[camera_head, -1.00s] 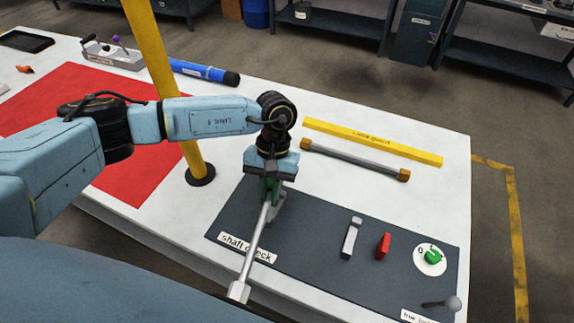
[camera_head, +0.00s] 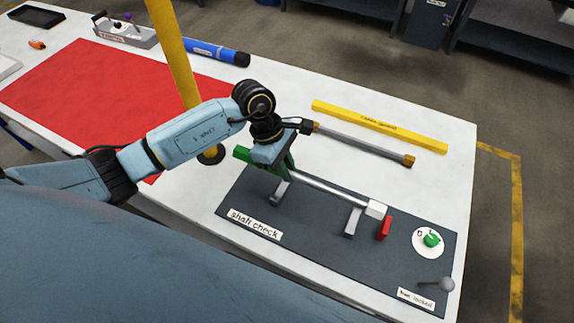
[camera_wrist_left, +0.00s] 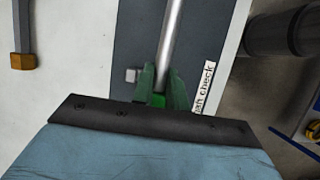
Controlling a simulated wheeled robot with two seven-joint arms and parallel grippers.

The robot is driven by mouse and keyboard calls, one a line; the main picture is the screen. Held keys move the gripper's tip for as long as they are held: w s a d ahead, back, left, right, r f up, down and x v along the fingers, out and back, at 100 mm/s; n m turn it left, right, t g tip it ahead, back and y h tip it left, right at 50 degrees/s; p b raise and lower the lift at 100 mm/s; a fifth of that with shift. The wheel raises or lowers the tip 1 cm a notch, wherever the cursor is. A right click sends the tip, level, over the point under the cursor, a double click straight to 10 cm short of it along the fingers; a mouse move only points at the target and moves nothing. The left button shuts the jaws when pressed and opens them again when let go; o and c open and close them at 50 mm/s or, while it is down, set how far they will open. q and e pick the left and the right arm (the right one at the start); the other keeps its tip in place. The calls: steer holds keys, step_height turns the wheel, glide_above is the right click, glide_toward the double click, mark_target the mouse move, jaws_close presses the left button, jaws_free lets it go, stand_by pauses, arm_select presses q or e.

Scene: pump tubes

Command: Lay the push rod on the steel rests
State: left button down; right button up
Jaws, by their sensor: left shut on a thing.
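The push rod (camera_head: 325,191) is a silver bar with a pale block head (camera_head: 376,208) at its right end. My left gripper (camera_head: 284,171), with green fingers, is shut on it near its left end, where a green piece (camera_head: 242,154) sticks out. The rod spans above the two steel rests, the left rest (camera_head: 279,192) and the right rest (camera_head: 353,221); I cannot tell whether it touches them. In the left wrist view the rod (camera_wrist_left: 172,40) runs away from the fingers (camera_wrist_left: 161,90), with one rest (camera_wrist_left: 131,75) beside it. My right gripper is not in view.
The dark shaft check board (camera_head: 310,238) carries a red block (camera_head: 384,228) by the rod head, a green knob (camera_head: 432,240) and a grey ball lever (camera_head: 446,284). Behind lie a grey bar with brass ends (camera_head: 365,145) and a yellow bar (camera_head: 380,126). A yellow post (camera_head: 172,50) stands left.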

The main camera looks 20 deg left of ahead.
arm_select(q)
steer(key=shift+f+b, duration=2.1)
steer(key=shift+f, duration=1.25)
steer(key=shift+f, duration=0.2)
steer(key=c, duration=1.3)
jaws_free()
steer(key=v, duration=1.3)
steer(key=shift+a+r, duration=0.1)
steer(key=shift+r, duration=0.15)
